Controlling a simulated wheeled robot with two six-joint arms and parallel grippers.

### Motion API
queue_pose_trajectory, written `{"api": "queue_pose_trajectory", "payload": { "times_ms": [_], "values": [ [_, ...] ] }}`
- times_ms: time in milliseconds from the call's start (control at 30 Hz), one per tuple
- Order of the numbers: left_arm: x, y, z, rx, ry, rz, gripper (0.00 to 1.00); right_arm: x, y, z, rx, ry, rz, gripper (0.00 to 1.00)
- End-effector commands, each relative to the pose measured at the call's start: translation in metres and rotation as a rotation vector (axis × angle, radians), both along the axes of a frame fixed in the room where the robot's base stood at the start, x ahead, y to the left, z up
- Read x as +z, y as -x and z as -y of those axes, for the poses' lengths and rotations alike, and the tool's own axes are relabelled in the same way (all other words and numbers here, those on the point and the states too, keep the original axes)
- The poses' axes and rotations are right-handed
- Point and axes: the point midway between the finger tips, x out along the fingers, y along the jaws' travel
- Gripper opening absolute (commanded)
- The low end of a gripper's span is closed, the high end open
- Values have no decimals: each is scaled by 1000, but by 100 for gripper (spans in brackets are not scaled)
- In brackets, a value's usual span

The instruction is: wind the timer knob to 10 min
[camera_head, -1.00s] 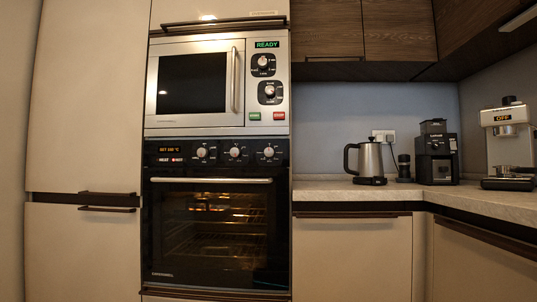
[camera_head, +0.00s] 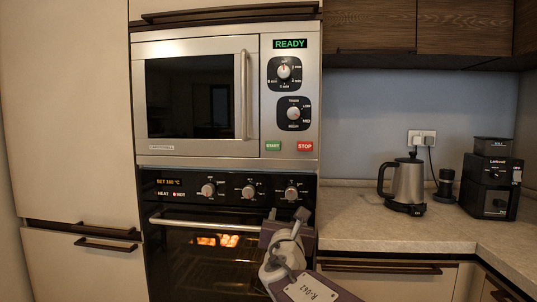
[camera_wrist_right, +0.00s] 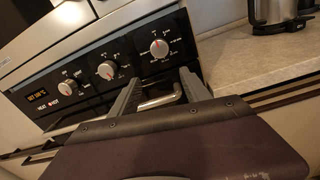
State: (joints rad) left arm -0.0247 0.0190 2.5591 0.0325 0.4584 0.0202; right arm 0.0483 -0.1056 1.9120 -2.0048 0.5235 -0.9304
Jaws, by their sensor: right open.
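The black oven panel has three silver knobs in a row: left knob (camera_head: 208,190), middle knob (camera_head: 249,191) and right knob (camera_head: 291,193). The right knob also shows in the right wrist view (camera_wrist_right: 159,48), just beyond my fingertips. The labels are too small to tell which is the timer. The microwave above has an upper dial (camera_head: 283,71) and a lower dial (camera_head: 293,114). My right gripper (camera_head: 287,214) is open and empty, just below the right oven knob and apart from it. Its two fingers (camera_wrist_right: 161,80) point toward the panel. My left gripper is not in view.
The oven door handle (camera_head: 200,221) runs just below the knobs, close to my right fingers. The microwave (camera_head: 190,152) reads READY. The counter (camera_head: 380,232) at right holds a kettle (camera_head: 407,182) and a black grinder (camera_head: 490,190). The oven glows inside.

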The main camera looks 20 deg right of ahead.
Motion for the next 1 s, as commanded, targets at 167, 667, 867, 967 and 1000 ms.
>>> {"api": "queue_pose_trajectory", "payload": {
  "times_ms": [167, 667, 867, 967, 1000],
  "values": [
    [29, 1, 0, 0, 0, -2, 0, 29, 3, 4, -8, -3, 3, 55],
    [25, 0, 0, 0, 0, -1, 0, 24, -55, 37, -9, -6, 0, 55],
    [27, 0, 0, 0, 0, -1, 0, 25, -74, 48, -7, -6, 1, 55],
    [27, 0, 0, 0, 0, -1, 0, 24, -76, 49, -7, -6, 1, 55],
    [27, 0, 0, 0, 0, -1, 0, 24, -77, 49, -7, -6, 1, 55]
  ]
}}
